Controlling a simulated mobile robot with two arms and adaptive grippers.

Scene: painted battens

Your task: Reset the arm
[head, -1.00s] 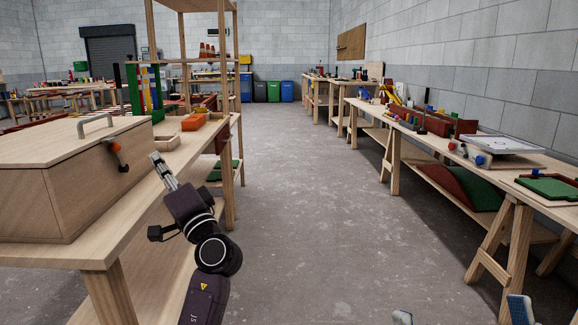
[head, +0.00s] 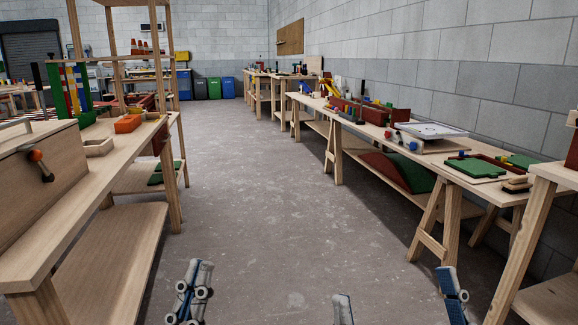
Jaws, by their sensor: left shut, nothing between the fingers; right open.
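My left gripper (head: 190,290) shows at the bottom of the head view, left of the middle. Its fingers are together with nothing between them, and it points up and forward over the bare floor. My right gripper (head: 398,302) is at the bottom edge, right of the middle. Its two fingers are wide apart and empty, with only floor between them. Both grippers are clear of the benches. The rest of both arms is out of view.
A long bench (head: 476,187) with several items runs along the right wall. The grey floor (head: 265,200) between them is open.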

